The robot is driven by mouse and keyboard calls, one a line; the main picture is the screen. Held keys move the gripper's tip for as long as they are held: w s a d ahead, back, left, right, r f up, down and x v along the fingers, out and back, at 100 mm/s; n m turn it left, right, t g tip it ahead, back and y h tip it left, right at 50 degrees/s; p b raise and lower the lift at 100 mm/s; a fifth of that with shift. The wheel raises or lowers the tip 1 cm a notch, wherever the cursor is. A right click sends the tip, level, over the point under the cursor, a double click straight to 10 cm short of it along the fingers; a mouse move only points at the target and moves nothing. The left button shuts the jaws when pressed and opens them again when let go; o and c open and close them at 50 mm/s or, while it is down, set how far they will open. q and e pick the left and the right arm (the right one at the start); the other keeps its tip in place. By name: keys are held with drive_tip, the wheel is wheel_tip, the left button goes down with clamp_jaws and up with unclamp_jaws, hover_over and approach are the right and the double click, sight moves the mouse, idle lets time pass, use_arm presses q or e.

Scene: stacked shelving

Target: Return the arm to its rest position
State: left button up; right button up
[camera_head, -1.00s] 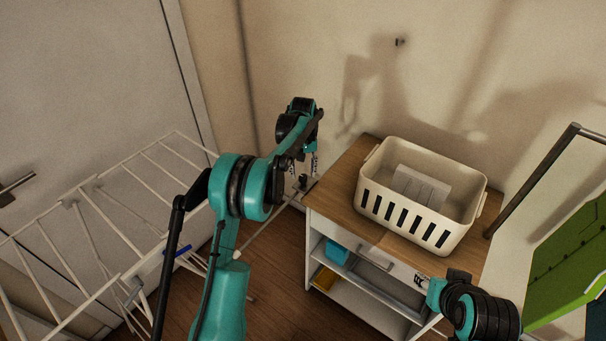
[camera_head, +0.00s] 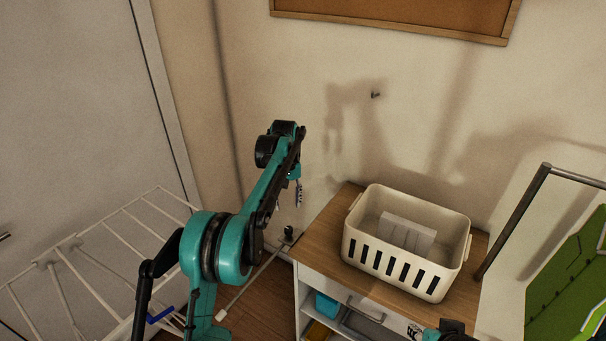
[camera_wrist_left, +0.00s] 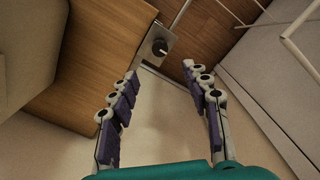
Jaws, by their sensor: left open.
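My left arm, teal and black, is raised in front of the wall in the head view. Its gripper (camera_head: 297,188) hangs at the arm's end, left of the wooden-topped cabinet and clear of it, partly hidden by the wrist. In the left wrist view the left gripper (camera_wrist_left: 160,72) is open, its purple-padded fingers spread with nothing between them. My right gripper (camera_head: 414,332) shows only in part at the bottom edge of the head view, in front of the cabinet; its jaws cannot be made out.
A cream slotted basket (camera_head: 385,262) with a white box (camera_head: 407,233) inside stands on the cabinet (camera_head: 325,243). A white drying rack (camera_head: 100,262) is at the left. A green board (camera_head: 570,275) and a metal rail (camera_head: 515,218) are at the right. Wall space above is free.

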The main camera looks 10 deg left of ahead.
use_arm(q)
drive_tip(key=s+d+r+m+t, duration=0.1)
drive_tip(key=s+r+t, duration=0.1)
drive_tip(key=s+r, duration=0.45)
drive_tip(key=s+d+r+m+t, duration=0.1)
drive_tip(key=s+r, duration=0.2)
drive_tip(key=s, duration=0.6)
drive_tip(key=s+d+f+m+t+b, duration=0.1)
drive_tip(key=s+f, duration=0.3)
drive_tip(key=s, duration=0.6)
drive_tip(key=s+d+f+m+t, duration=0.1)
drive_tip(key=s+f+t, duration=0.2)
drive_tip(key=s, duration=0.7)
drive_tip(key=shift+s+f+m+b, duration=0.15)
drive_tip(key=shift+f+m+b, duration=0.25)
drive_tip(key=shift+f, duration=0.45)
